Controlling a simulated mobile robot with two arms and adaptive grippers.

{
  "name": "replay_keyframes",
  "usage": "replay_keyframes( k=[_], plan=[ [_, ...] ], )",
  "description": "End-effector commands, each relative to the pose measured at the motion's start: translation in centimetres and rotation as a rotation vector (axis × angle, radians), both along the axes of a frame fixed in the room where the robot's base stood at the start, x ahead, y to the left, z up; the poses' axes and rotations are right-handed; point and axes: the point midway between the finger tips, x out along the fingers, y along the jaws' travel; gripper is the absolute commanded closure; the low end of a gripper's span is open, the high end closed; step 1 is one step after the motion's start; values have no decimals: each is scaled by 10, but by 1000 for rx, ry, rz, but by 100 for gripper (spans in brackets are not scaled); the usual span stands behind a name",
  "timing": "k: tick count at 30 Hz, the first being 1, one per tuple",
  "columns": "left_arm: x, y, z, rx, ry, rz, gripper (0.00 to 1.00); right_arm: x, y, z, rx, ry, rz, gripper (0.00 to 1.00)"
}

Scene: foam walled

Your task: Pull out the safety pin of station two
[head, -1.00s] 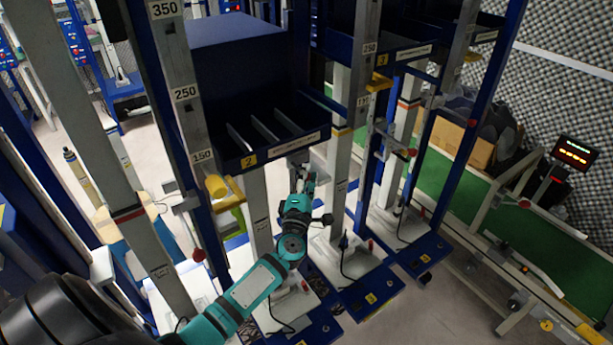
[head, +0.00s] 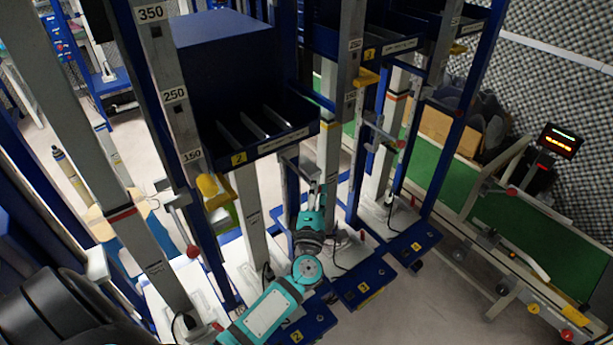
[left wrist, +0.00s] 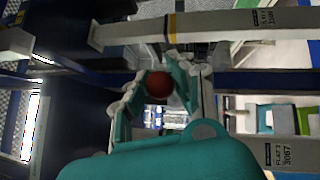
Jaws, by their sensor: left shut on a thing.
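My left gripper (head: 315,190) stands to the right of the grey upright (head: 250,215) below the blue bin marked 2 (head: 275,138). In the left wrist view, its fingers (left wrist: 156,92) are closed around a red ball knob (left wrist: 159,85), apparently the safety pin's handle. The pin's shaft is hidden behind the knob, so I cannot tell whether it sits in a hole. In the head view the knob is hidden by the gripper. A blue base plate marked 2 (head: 302,330) lies at the bottom. My right gripper is not in view.
A yellow part (head: 212,188) sits on the left upright. Neighbouring uprights and bins leave narrow gaps. Open floor (head: 440,300) lies at the lower right, before the green conveyor (head: 540,235).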

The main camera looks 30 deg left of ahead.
Motion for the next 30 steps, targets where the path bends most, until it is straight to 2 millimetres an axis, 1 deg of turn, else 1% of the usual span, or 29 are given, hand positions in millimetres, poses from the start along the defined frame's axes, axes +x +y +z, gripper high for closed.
replay_keyframes(
  k=[1,2,9,10,15,16,25,28,30],
  plan=[
    [-2,-5,-1,0,2,-3,100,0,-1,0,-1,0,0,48],
    [-2,-6,-1,0,2,-3,100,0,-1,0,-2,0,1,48],
    [-2,-7,-2,-2,4,-6,100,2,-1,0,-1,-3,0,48],
    [-2,-7,-2,-2,4,-6,76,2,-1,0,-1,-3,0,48],
    [-2,-6,-2,0,3,-5,54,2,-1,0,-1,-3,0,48],
    [-2,-6,-2,0,2,-4,51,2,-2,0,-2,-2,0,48],
    [-4,-6,-1,0,1,-2,51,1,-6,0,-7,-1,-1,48],
    [-12,-10,-4,-1,3,-3,51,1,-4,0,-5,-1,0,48],
    [-23,-14,-6,-1,4,-4,51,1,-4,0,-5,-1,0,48]
  ],
)
